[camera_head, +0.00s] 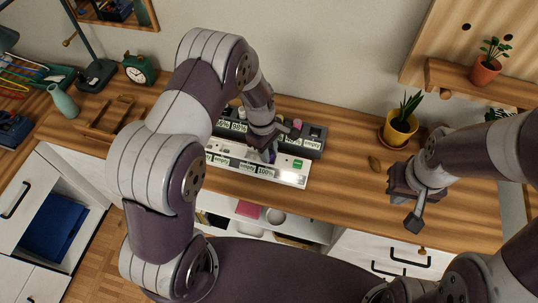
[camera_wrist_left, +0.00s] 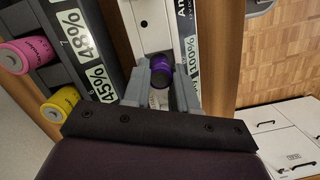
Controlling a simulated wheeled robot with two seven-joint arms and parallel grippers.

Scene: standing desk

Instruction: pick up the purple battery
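The purple battery (camera_wrist_left: 160,72) sits between the two grey fingers of my left gripper (camera_wrist_left: 160,85) in the left wrist view. The fingers lie close against both its sides, with no clear gap. In the head view the battery (camera_head: 270,155) shows only partly under my left gripper (camera_head: 266,143), over the white charger (camera_head: 225,154). Whether the battery is still seated in the charger cannot be told. My right gripper (camera_head: 408,200) hangs over the desk's right front part, away from the battery, with nothing visible in it.
A dark rack (camera_head: 308,146) with percentage labels stands behind the white charger; pink (camera_wrist_left: 28,53) and yellow (camera_wrist_left: 60,103) batteries show in the left wrist view. A yellow plant pot (camera_head: 399,130) stands to the right.

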